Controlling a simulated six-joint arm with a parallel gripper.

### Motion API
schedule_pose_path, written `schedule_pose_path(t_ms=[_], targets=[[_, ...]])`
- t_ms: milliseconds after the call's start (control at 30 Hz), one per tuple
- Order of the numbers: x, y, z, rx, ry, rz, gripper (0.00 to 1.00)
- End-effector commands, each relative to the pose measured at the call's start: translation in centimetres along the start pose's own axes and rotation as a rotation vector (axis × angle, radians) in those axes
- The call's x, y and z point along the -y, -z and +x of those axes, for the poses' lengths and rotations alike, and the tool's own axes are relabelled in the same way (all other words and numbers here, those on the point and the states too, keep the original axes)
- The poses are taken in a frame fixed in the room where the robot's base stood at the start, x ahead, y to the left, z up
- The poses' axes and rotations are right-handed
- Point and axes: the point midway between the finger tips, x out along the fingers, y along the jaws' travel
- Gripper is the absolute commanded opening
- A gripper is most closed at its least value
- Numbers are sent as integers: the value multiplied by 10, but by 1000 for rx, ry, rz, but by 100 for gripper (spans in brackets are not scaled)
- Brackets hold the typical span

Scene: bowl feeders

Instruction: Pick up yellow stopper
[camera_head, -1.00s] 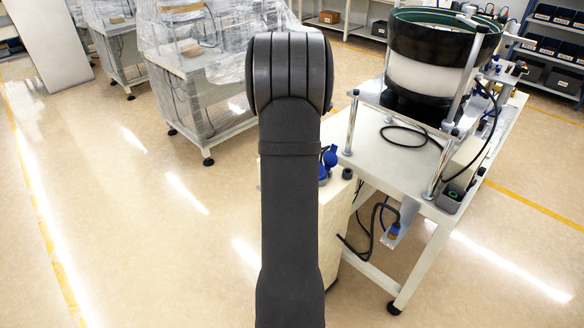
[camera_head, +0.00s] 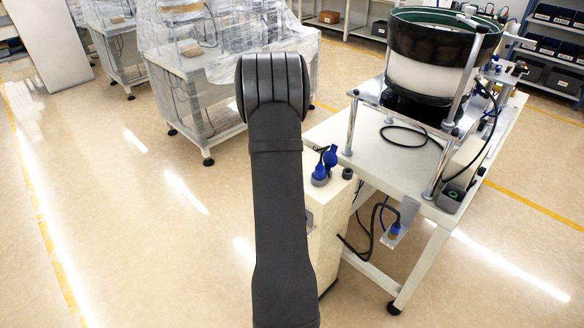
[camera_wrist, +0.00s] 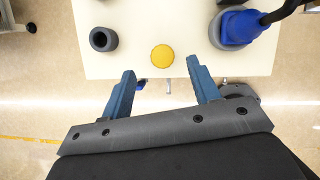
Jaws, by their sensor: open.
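The yellow stopper (camera_wrist: 162,56) is a round disc with a ridged edge. In the wrist view it lies on the pale top of a cabinet (camera_wrist: 185,18), near the cabinet's edge. My gripper (camera_wrist: 164,82) is open and empty, its two blue fingers spread apart. In the picture the fingertips sit just below the stopper, one to each side, and do not touch it. In the head view the stopper and my gripper do not show; my dark arm stands in front of part of the cabinet (camera_head: 322,225).
A dark ring-shaped part (camera_wrist: 104,39) lies left of the stopper, and a blue plug with a black cable (camera_wrist: 237,27) stands to its right. In the head view a bowl feeder (camera_head: 430,70) stands on a white table (camera_head: 385,155) at the right.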

Motion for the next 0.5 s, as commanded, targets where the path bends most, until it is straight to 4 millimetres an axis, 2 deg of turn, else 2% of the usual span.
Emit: schedule_pose_path(t_ms=[267, 500], targets=[[1, 0, 17, 0, 0, 1, 56], [4, 3, 52, -1, 1, 2, 56]])
